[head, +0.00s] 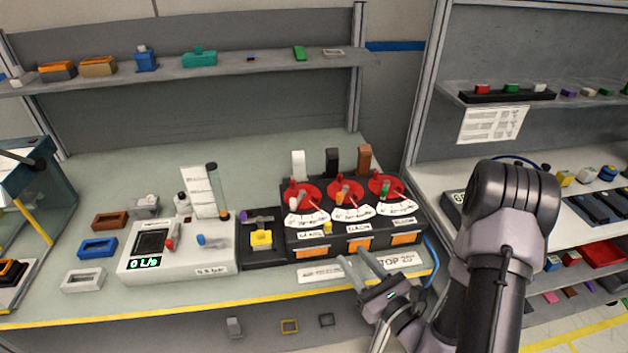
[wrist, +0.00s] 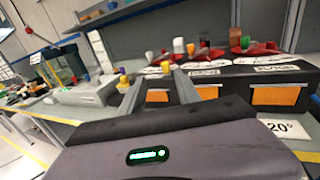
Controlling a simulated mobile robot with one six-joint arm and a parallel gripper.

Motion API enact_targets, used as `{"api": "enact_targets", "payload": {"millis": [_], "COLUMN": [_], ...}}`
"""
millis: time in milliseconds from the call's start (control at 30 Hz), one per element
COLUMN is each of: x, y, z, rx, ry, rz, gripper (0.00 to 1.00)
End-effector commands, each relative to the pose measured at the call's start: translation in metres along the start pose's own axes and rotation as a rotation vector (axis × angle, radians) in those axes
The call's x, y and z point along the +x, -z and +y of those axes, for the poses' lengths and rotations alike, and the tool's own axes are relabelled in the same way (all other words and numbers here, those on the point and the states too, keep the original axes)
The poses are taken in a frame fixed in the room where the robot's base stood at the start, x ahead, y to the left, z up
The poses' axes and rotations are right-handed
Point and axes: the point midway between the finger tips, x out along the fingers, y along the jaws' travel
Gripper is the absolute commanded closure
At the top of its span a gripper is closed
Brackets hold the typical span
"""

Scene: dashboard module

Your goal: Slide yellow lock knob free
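The black dashboard module (head: 300,240) stands at the bench front with three red dials, white scale labels and orange panels below. A small yellow knob (head: 328,228) sticks up on it between the left and middle labels. It shows in the wrist view (wrist: 165,67) near the space between my fingertips. A larger yellow block (head: 261,238) sits on the black unit to the left, and shows left of my fingers in the wrist view (wrist: 123,82). My gripper (head: 354,258) is open and empty in front of the module, apart from both yellow parts.
A white box (head: 180,250) with a screen stands left of the module. White, black and brown levers rise behind the dials. A shelf (head: 220,65) runs behind; open bench lies at the back.

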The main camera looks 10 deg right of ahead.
Motion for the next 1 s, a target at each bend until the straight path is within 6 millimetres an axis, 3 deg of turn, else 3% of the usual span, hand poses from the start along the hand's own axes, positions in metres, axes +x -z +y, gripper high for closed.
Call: {"api": "enact_targets", "payload": {"millis": [100,233,500,700,1000], "x": [0.001,0.023,0.103,0.147,0.171], "y": [0.013,0.02,0.01,0.011,0.011], "z": [-0.01,-0.009,-0.01,-0.012,-0.014], "rx": [0.003,-0.002,0.006,0.007,0.008], "ry": [0.045,0.039,0.035,0.037,0.039], "rz": [0.016,0.01,0.012,0.013,0.014], "gripper": [0.61,0.61,0.61,0.61,0.61]}}
